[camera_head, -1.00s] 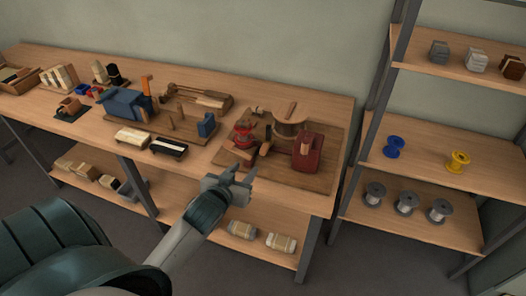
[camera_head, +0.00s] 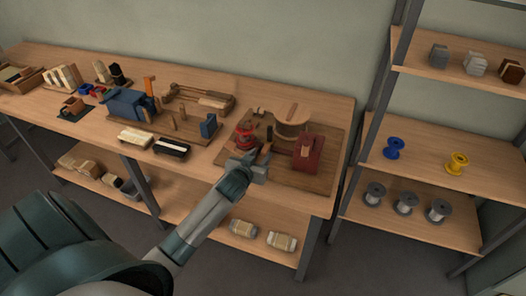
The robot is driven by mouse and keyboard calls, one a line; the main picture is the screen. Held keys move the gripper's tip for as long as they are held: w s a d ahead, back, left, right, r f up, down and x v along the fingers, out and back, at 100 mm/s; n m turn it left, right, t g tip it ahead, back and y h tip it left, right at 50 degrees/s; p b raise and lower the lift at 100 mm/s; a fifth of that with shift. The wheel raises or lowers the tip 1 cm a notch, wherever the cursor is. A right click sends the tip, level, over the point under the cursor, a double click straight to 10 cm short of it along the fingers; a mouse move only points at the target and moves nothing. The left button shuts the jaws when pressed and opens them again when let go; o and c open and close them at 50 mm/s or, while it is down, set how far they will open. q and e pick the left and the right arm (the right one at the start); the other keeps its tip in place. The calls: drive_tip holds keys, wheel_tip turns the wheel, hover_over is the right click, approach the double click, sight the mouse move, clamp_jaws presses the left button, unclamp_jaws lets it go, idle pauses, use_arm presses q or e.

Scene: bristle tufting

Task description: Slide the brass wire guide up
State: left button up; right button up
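My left gripper (camera_head: 257,163) reaches in from the lower left to the front part of a wooden board (camera_head: 285,178) on the bench. Its fingers look spread, and I see nothing held between them. A small upright brown piece (camera_head: 268,138) stands just beyond the fingertips. I cannot tell whether it touches them or whether it is the brass wire guide; no part is clearly brass at this size. A red spool (camera_head: 244,137) is just left of the fingers. A dark red block-shaped unit (camera_head: 309,152) is to the right. My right gripper is out of view.
A blue machine (camera_head: 130,103) and two brush-like blocks, one with pale bristles (camera_head: 135,138) and one dark (camera_head: 171,147), lie to the left. A shelf with spools (camera_head: 406,202) is at the right.

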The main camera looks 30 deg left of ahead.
sight(264, 151)
use_arm(q)
drive_tip(key=shift+x, duration=1.9)
drive_tip(key=shift+c, duration=0.4)
drive_tip(key=shift+r, duration=0.1)
clamp_jaws()
